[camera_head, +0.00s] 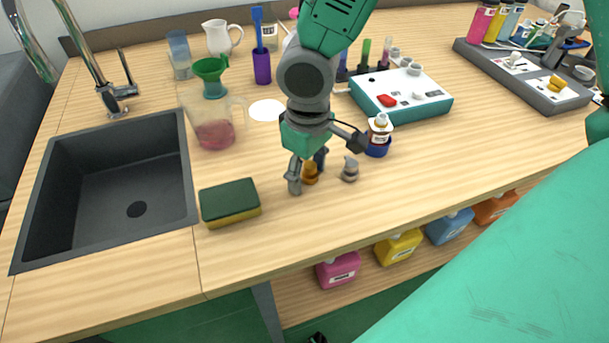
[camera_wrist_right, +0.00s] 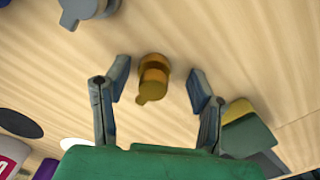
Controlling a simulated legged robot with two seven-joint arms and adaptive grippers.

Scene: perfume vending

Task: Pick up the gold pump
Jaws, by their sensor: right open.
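The gold pump (camera_head: 311,173) stands on the wooden counter, partly covered by my right gripper (camera_head: 308,172) in the head view. In the right wrist view the gold pump (camera_wrist_right: 153,79) is whole. It lies between the two spread fingers of my right gripper (camera_wrist_right: 160,82), with a clear gap on both sides. The right gripper is open and empty, pointing down at the counter. I cannot tell its exact height above the pump. My left gripper does not show.
A grey pump (camera_head: 350,170) and a blue bottle (camera_head: 378,138) stand just right of the gripper. A green and yellow sponge (camera_head: 230,202) lies left, beside the dark sink (camera_head: 110,190). A measuring jug (camera_head: 214,125) and white-topped device (camera_head: 402,95) stand farther back. The counter's front area is clear.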

